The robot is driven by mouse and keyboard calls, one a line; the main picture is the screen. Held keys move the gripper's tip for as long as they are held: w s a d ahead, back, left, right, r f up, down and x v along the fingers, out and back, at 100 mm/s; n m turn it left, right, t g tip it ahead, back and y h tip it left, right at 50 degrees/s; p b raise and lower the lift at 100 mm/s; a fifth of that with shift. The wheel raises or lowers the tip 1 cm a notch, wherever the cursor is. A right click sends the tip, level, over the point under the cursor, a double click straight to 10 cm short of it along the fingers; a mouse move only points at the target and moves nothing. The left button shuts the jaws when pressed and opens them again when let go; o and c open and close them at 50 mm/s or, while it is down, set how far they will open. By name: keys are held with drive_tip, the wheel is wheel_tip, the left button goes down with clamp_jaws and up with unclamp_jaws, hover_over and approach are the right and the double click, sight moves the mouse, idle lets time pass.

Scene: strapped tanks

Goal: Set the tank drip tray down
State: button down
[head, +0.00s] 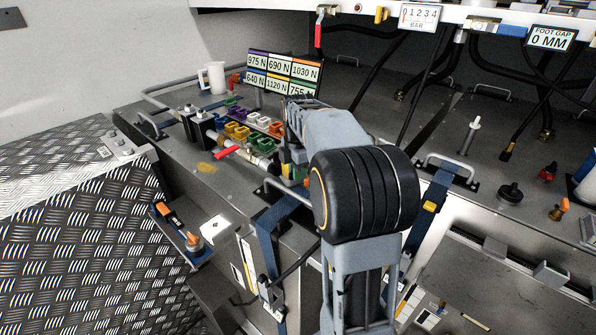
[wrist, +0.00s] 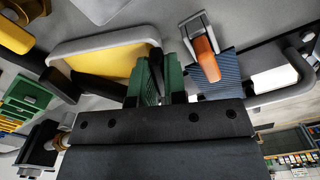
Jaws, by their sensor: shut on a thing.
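In the wrist view, my gripper (wrist: 157,72) has green fingers close together on a narrow dark piece. A shallow tray with a yellow floor and a pale grey rim (wrist: 105,42), which looks like the drip tray, lies beside the fingers on the left. Its near side is partly hidden by the gripper body, and the exact grip point is hard to see. In the head view, my gripper (head: 292,170) is low over the tank deck near its front edge, partly hidden by my arm. I cannot make out the tray there.
An orange-handled buckle (wrist: 205,58) on a blue strap (wrist: 212,78) is close right of the fingers. Coloured blocks (head: 240,128), a red-handled valve (head: 228,151) and a white jug (head: 213,77) stand left on the deck. A grey rail (head: 450,162) stands to the right.

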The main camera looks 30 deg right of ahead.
drive_tip(key=shift+f, duration=0.1)
drive_tip(key=c, duration=1.6)
unclamp_jaws()
drive_tip(key=shift+f, duration=0.1)
drive_tip(key=shift+c, duration=0.2)
drive_tip(key=shift+o, duration=1)
